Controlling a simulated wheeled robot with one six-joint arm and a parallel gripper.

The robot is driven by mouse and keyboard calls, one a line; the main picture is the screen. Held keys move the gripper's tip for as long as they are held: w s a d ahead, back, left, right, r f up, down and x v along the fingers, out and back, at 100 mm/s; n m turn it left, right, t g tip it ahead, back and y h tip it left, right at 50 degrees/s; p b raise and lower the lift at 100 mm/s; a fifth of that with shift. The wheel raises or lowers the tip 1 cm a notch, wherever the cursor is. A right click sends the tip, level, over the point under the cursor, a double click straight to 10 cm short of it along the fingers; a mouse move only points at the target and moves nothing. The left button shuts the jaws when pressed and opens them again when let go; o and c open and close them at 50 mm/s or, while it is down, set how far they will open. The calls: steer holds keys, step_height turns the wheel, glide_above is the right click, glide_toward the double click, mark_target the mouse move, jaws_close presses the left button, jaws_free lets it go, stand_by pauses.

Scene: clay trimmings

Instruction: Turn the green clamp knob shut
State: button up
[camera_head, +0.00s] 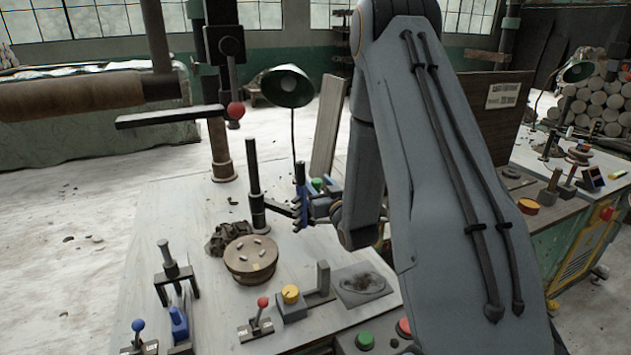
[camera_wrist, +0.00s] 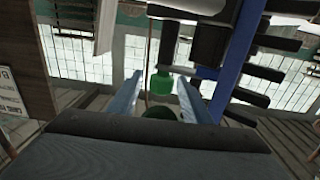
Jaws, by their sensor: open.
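The green clamp knob (camera_wrist: 161,84) shows in the wrist view between the two fingers of my gripper (camera_wrist: 160,78), with a gap visible on each side. My gripper is open around it, and I see no finger contact. In the head view a small green piece (camera_head: 317,184), which looks like the same knob, shows just above my gripper (camera_head: 312,207). My arm and gripper partly hide this area. A blue upright (camera_head: 300,180) with dark bars stands beside the knob; it also shows at the right of the wrist view (camera_wrist: 236,60).
A dark post (camera_head: 254,185) stands left of the gripper. A round wooden disc (camera_head: 251,262) with pale bits, a yellow knob (camera_head: 290,294) and a red-tipped lever (camera_head: 262,303) sit nearer on the bench (camera_head: 140,240). A green lamp (camera_head: 287,86) rises behind. My arm hides the centre right.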

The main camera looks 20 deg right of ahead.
steer(key=shift+w, duration=0.2)
steer(key=shift+c, duration=0.4)
steer(key=c, duration=1)
steer(key=shift+o, duration=0.2)
steer(key=shift+n+y+b, duration=0.6)
steer(key=shift+n+y, duration=0.7)
steer(key=shift+y, duration=0.7)
steer(key=shift+n+g+y, duration=0.5)
steer(key=shift+n+y, duration=0.4)
steer(key=shift+y, duration=0.5)
steer(key=shift+a, duration=0.1)
